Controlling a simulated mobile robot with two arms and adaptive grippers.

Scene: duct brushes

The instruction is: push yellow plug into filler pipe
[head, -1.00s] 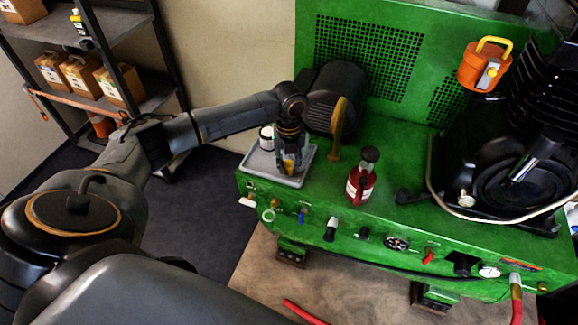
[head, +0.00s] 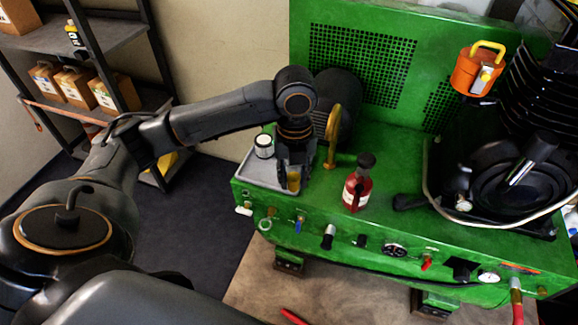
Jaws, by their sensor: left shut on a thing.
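My left gripper (head: 293,179) points down over the front right part of a grey tray (head: 256,181) on the green machine. It is shut on a small yellow plug (head: 293,184), which shows between its fingertips. Whether the plug touches the tray is hard to tell. Just right of the gripper, a brass-yellow upright part (head: 333,138) stands on the machine top. It may be the filler pipe; its opening is not clear from here. My right gripper is out of view.
A white jar with a dark band (head: 264,146) stands in the tray. A red bottle with a black cap (head: 358,184) stands right of the gripper. The machine top between is mostly clear.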

